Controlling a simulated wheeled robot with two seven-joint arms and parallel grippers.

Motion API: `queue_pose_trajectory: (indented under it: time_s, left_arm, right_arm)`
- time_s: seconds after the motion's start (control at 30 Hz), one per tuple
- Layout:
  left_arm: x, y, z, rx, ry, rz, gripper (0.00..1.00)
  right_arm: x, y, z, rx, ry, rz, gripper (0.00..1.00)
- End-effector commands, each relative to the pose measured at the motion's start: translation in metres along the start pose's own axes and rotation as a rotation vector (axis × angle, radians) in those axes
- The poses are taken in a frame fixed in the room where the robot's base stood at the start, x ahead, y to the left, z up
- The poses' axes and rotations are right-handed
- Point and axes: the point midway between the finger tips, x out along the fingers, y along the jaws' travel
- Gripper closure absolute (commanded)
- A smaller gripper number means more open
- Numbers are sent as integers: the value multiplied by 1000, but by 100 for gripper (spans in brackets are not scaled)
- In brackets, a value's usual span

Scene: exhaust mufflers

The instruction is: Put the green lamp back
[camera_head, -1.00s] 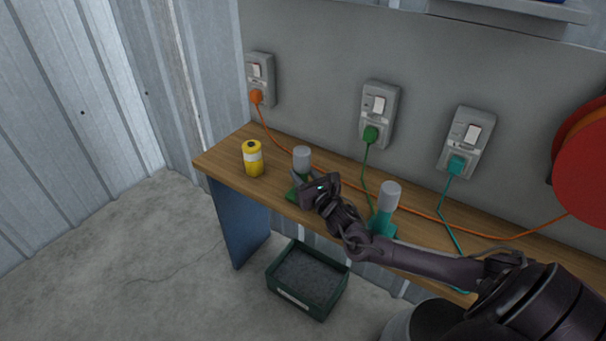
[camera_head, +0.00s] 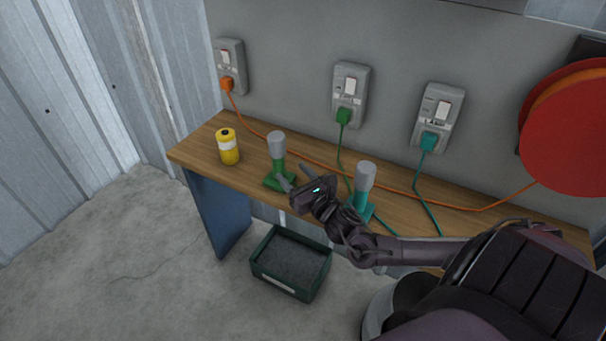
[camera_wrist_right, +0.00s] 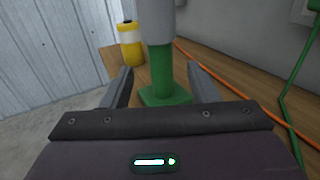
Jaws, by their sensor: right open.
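The green lamp (camera_head: 279,165) stands upright on the wooden bench, with a grey cylindrical head, a green stem and a square green base. It also shows in the right wrist view (camera_wrist_right: 162,75), ahead of and between the two fingers. My right gripper (camera_head: 283,184) is open, close in front of the lamp's base on the near side in the head view. In the wrist view the right gripper's fingers (camera_wrist_right: 160,84) are apart, and I cannot tell whether they reach around the stem. My left gripper is not in view.
A teal lamp (camera_head: 363,188) stands right of the green lamp, close behind my right arm. A yellow can (camera_head: 228,147) stands at the left. Orange, green and teal cables run from wall sockets (camera_head: 349,95). A dark green crate (camera_head: 290,264) sits on the floor.

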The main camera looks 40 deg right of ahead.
Motion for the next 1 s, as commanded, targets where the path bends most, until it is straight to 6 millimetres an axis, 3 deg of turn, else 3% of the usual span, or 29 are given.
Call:
queue_pose_trajectory:
  time_s: [0.1,0.23,0.6,0.67,1.0]
  left_arm:
    - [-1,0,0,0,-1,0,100]
    - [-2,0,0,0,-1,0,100]
    - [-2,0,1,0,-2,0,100]
    - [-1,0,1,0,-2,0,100]
    - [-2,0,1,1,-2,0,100]
  right_arm:
    - [-22,0,-1,-1,4,2,46]
    - [-35,0,0,-1,1,1,46]
    - [-41,6,-2,55,6,1,46]
    - [-41,15,-6,154,20,3,46]
    - [-35,104,-33,1180,159,-19,46]
